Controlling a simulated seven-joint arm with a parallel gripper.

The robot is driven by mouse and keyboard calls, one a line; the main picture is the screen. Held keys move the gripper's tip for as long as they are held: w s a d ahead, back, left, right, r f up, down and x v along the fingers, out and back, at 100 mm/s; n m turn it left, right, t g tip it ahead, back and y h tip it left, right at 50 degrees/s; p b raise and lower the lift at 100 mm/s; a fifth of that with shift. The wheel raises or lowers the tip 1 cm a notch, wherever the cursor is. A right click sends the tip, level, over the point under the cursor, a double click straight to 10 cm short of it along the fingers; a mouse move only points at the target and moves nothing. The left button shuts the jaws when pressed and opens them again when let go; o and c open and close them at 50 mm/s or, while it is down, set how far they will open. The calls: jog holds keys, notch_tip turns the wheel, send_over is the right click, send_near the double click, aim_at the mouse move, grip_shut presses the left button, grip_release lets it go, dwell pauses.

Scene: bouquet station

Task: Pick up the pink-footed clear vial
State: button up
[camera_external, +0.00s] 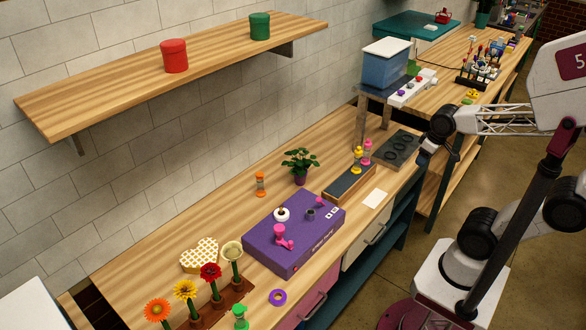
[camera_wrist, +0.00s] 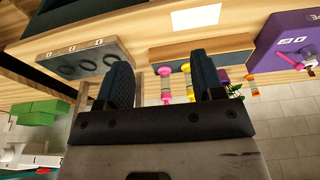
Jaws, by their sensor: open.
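The pink-footed clear vial (camera_external: 367,150) stands upright at the far end of a dark-topped wooden block (camera_external: 346,186), beside a similar yellow-ended vial (camera_external: 357,160). In the wrist view the pink vial (camera_wrist: 165,84) shows between my fingers, with the yellow vial (camera_wrist: 188,82) to its right, near the right finger. My gripper (camera_wrist: 162,66) is open and empty. In the external view my gripper (camera_external: 425,158) is to the right of the vials, apart from them, above the grey slab's right end.
A grey slab with dark rings (camera_external: 398,150) lies right of the vials. A white card (camera_external: 375,199) lies in front. An orange-ended vial (camera_external: 260,184), potted plant (camera_external: 300,163) and purple box (camera_external: 290,238) stand to the left. A raised bench with a blue tub (camera_external: 386,68) is behind.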

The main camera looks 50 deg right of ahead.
jog(key=w+a+f+m+g+y, duration=0.2)
jog(key=w+f+m+g+y, duration=0.15)
jog(key=f+m, duration=0.2)
jog(key=m+t+y, duration=1)
jog(key=m+y, duration=0.2)
jog(key=m, duration=0.6)
send_near(366, 154)
jog(key=shift+w+a+r, duration=0.1)
jog(key=shift+w+a, duration=0.45)
jog(key=shift+w, duration=0.15)
jog(key=shift+w+a+r, duration=0.1)
jog(key=shift+w+a, duration=0.4)
jog(key=shift+w, duration=0.25)
jog(key=shift+a, duration=0.15)
jog(key=shift+x, duration=1.2)
jog(key=shift+a, duration=0.1)
jog(key=shift+x, duration=2.5)
